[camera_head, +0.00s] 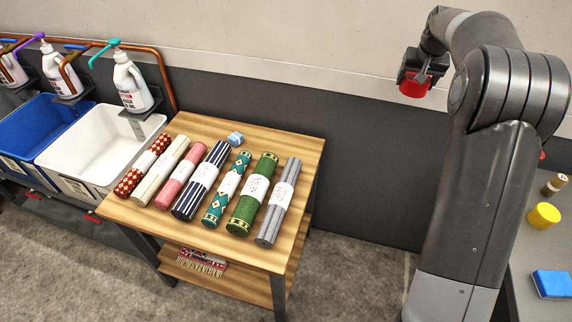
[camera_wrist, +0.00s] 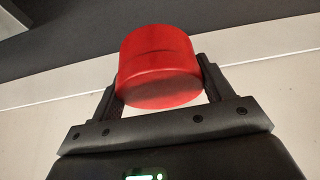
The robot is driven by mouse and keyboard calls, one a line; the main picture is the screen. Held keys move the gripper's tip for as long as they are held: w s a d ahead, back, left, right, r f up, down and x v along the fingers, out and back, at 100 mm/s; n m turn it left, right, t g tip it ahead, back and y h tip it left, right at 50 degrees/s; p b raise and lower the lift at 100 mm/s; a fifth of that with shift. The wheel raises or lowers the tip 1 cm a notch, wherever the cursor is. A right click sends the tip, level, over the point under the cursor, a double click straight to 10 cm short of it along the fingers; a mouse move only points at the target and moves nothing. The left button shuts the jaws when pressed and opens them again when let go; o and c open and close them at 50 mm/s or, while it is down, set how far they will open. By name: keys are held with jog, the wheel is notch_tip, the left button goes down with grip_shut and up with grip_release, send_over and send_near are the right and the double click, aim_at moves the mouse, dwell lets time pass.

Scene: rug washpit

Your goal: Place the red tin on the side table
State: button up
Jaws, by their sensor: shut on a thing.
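The red tin (camera_wrist: 158,62) is a short red cylinder held between the two fingers of my gripper (camera_wrist: 160,85) in the wrist view. In the head view the red tin (camera_head: 415,90) shows below my gripper (camera_head: 417,75), high in front of the wall at the upper right. My gripper is shut on it, clear of any surface. A wooden table (camera_head: 302,150) stands left of and below my gripper, with a lower shelf; it may be the side table. Several rolled rugs (camera_head: 240,195) lie in a row on its top.
A small blue object (camera_head: 235,138) sits at the table's back edge. White (camera_head: 95,150) and blue (camera_head: 45,125) tubs stand at left below pump bottles (camera_head: 130,85).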

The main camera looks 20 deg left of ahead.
jog(key=s+a+n+y, duration=0.1)
jog(key=s+a+n, duration=0.2)
jog(key=a, duration=1.2)
jog(key=n+y, duration=0.1)
jog(key=n, duration=0.2)
send_over(278, 150)
jog(key=s, duration=0.2)
jog(key=shift+g, duration=0.3)
jog(key=f, duration=1.7)
jog(key=d+f, duration=0.1)
jog(key=f, duration=0.8)
jog(key=shift+w+f, duration=0.1)
jog(key=shift+w, duration=0.15)
jog(key=shift+a+f, duration=0.1)
jog(key=shift+f, duration=1.95)
jog(key=o, duration=1)
jog(key=shift+f, duration=0.1)
